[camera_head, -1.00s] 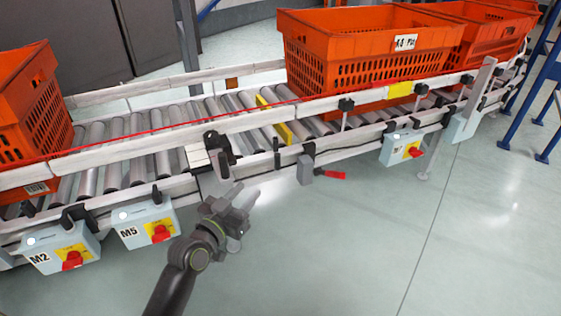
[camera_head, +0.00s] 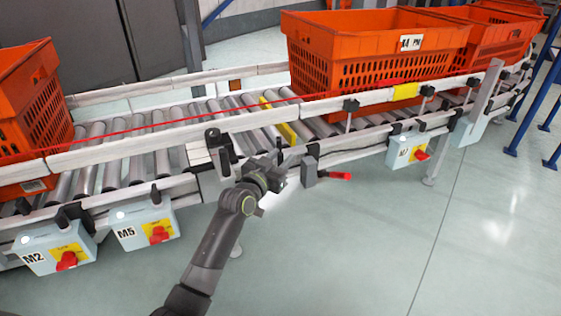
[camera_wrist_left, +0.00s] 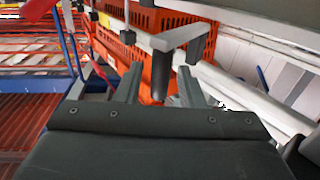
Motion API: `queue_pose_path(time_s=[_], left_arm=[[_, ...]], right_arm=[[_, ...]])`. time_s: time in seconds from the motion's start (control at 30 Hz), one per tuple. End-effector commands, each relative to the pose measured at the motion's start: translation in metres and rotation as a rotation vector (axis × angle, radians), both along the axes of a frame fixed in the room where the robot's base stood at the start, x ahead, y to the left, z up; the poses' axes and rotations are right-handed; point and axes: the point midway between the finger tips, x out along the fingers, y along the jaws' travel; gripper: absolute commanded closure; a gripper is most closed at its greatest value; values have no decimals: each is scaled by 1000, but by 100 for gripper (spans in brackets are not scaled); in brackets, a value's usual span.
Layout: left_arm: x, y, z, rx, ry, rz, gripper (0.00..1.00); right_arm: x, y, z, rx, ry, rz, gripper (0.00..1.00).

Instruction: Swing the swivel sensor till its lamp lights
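A dark bracket on the near rail (camera_head: 213,140) and a small grey block (camera_head: 309,172) with a red handle (camera_head: 340,176) are mounted on the conveyor's near side. I cannot tell for sure which is the swivel sensor, and no lit sensor lamp can be made out. My left gripper (camera_head: 279,172) is at the near rail, just left of the grey block. In the left wrist view my left gripper (camera_wrist_left: 160,88) has its fingers apart, with a dark post (camera_wrist_left: 160,72) showing between or beyond them. Contact cannot be told. My right gripper is not in view.
Orange totes stand on the roller conveyor, one at left (camera_head: 40,115) and a larger one (camera_head: 370,70) at right. Switch boxes M2 (camera_head: 38,258) and M5 (camera_head: 128,236) hang from the near rail, another (camera_head: 402,150) at right. Floor in front is clear.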

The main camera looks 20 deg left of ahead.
Motion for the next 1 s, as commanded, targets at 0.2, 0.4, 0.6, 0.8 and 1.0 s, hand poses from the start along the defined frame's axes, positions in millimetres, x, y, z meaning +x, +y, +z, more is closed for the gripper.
queue_pose_path(time_s=[0.2,0.4,0.6,0.8,1.0], left_arm=[[2,-1,0,0,1,0,65],[2,-1,0,0,1,0,78],[2,-1,0,0,1,0,100],[2,-1,0,0,1,0,100],[10,-17,2,-3,3,-3,100]], right_arm=[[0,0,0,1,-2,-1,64],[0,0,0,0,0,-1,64],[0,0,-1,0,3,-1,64],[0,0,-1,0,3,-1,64],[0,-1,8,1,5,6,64]])
